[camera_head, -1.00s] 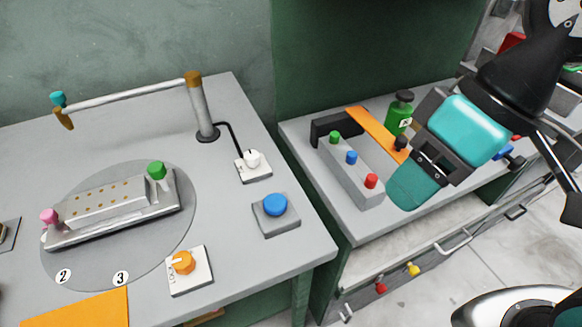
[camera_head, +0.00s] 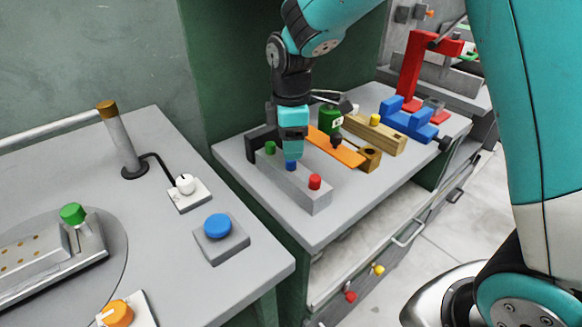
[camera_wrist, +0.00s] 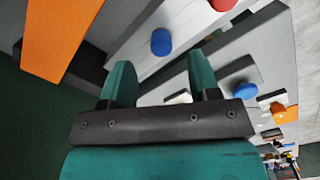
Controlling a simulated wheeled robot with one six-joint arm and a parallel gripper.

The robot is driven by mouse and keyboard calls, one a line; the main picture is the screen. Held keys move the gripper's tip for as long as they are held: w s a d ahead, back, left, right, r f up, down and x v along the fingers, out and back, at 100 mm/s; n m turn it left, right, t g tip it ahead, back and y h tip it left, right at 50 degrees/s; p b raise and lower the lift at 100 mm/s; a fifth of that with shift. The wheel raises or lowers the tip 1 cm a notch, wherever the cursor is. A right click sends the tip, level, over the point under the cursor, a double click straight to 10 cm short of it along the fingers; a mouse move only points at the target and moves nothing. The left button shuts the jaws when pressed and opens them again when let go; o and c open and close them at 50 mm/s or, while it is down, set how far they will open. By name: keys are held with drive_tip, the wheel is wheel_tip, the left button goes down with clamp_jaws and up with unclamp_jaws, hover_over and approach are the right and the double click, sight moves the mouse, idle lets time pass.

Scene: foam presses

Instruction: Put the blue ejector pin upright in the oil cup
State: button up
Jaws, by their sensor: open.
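The blue ejector pin (camera_head: 291,165) stands in the middle of a grey block (camera_head: 309,194), between a green pin (camera_head: 269,148) and a red pin (camera_head: 315,182). My gripper (camera_head: 292,148) points down just above the blue pin and partly hides it. In the wrist view the blue pin's round head (camera_wrist: 162,41) shows beyond my open, empty teal fingers (camera_wrist: 160,66), roughly in line with the gap. It appears apart from both fingers. I cannot pick out the oil cup for certain; a green container with a dark top (camera_head: 330,120) stands behind the block.
An orange strip (camera_head: 338,149) and a wooden block (camera_head: 374,134) lie right of the grey block. A blue fixture (camera_head: 408,120) and red stand (camera_head: 412,68) are farther back. The left bench holds a blue button (camera_head: 218,226) and a lamp-like post (camera_head: 121,143).

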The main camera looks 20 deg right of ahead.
sight(291, 171)
wheel_tip(291, 171, down, 4)
drive_tip(key=shift+f, duration=0.1)
drive_tip(key=shift+a, duration=0.1)
drive_tip(key=c, duration=1)
